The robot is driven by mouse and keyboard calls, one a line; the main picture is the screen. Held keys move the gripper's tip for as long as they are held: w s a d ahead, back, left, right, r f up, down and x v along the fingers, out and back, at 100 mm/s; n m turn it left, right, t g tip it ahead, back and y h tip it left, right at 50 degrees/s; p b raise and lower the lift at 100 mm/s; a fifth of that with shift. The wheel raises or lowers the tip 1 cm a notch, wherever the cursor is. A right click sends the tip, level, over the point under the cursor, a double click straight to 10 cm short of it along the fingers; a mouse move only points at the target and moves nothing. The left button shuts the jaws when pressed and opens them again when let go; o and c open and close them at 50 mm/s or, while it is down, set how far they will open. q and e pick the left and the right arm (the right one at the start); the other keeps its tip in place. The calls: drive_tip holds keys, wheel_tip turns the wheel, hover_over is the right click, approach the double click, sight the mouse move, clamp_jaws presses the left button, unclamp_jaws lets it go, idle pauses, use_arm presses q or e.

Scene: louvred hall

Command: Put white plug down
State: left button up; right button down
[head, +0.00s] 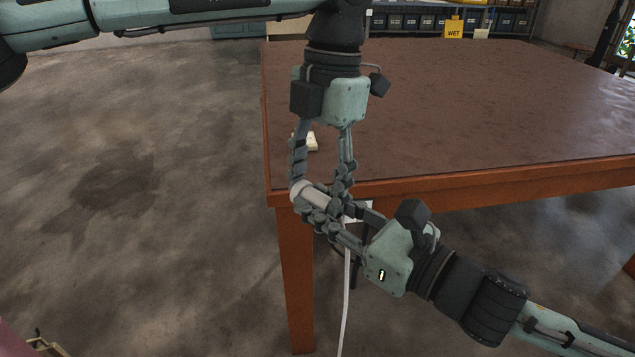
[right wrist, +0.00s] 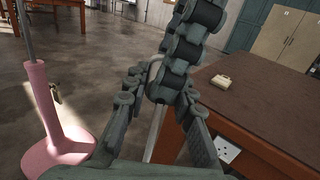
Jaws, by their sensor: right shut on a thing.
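The white plug (head: 315,196) is a short pale cylinder, tilted, in front of the table's near left corner in the head view. My right gripper (head: 322,213) reaches in from the lower right and is shut on it. In the right wrist view only a small part of the plug (right wrist: 155,70) shows between the dark fingers. A white cable (head: 346,290) hangs below. My left gripper (head: 318,188) points down from above, its fingers standing apart on either side of the plug; whether they touch it is hard to tell.
The brown table (head: 450,110) is mostly bare. A small cream block (head: 312,142) lies near its left edge, partly behind my left fingers. A white socket (right wrist: 226,148) sits on the table's side. A pink-based stand (right wrist: 62,145) is on the floor. A yellow WET sign (head: 453,28) stands behind.

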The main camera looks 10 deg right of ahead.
use_arm(q)
drive_tip(key=c, duration=0.5)
use_arm(e)
drive_tip(key=c, duration=1.2)
unclamp_jaws()
